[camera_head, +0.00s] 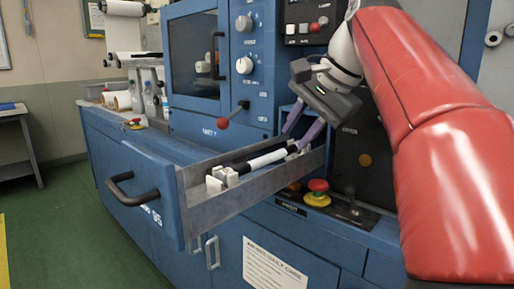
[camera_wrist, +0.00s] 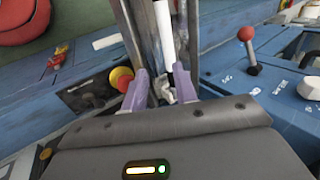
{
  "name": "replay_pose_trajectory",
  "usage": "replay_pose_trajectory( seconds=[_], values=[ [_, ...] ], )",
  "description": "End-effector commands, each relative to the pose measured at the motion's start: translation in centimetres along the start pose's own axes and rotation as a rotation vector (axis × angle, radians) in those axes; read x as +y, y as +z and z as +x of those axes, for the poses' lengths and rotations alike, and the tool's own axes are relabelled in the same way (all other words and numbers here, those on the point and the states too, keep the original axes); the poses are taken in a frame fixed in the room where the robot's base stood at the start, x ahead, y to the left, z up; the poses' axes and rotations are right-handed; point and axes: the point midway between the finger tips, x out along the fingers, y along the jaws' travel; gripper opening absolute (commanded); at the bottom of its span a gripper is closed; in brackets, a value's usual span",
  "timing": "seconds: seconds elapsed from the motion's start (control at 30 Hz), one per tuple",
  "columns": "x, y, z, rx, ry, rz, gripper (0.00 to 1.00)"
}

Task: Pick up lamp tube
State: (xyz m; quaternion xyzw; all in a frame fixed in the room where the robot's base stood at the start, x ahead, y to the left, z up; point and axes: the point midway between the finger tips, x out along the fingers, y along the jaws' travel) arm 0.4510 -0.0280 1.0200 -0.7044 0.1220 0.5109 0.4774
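The lamp tube (camera_head: 268,159) is a slim white rod with dark parts near its ends. It lies lengthwise inside the open blue drawer (camera_head: 225,207), with a white holder (camera_head: 222,179) at its near end. It also shows in the wrist view (camera_wrist: 165,28), running away from my gripper. My gripper (camera_head: 301,136) reaches down into the far right end of the drawer. Its two purple fingers stand apart around the tube's far end in the wrist view (camera_wrist: 160,74). A whitish holder part shows between them. Whether either finger touches the tube cannot be told.
The drawer has metal side walls and a black handle (camera_head: 133,189). A red-knobbed lever (camera_head: 223,122) stands beside it on the blue machine. A red and yellow emergency button (camera_head: 317,191) and a joystick (camera_head: 352,204) sit right of the drawer.

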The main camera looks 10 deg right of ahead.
Motion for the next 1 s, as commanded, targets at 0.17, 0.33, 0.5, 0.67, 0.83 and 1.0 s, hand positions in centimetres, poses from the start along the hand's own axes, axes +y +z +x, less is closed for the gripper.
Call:
replay_pose_trajectory(
  seconds=[0.17, 0.33, 0.5, 0.67, 0.83, 1.0],
  values=[
    [-0.7, -0.5, -0.1, -0.010, -0.007, 0.030, 0.29],
    [-0.7, -0.4, 1.8, -0.011, -0.007, 0.031, 0.29],
    [-0.5, -0.1, 4.2, -0.011, -0.006, 0.029, 0.29],
    [-0.6, 0.0, 6.3, -0.010, -0.007, 0.029, 0.29],
    [-0.7, 0.0, 7.0, -0.009, -0.008, 0.029, 0.29],
    [-0.7, 0.0, 7.0, -0.008, -0.008, 0.029, 0.29]
  ],
)
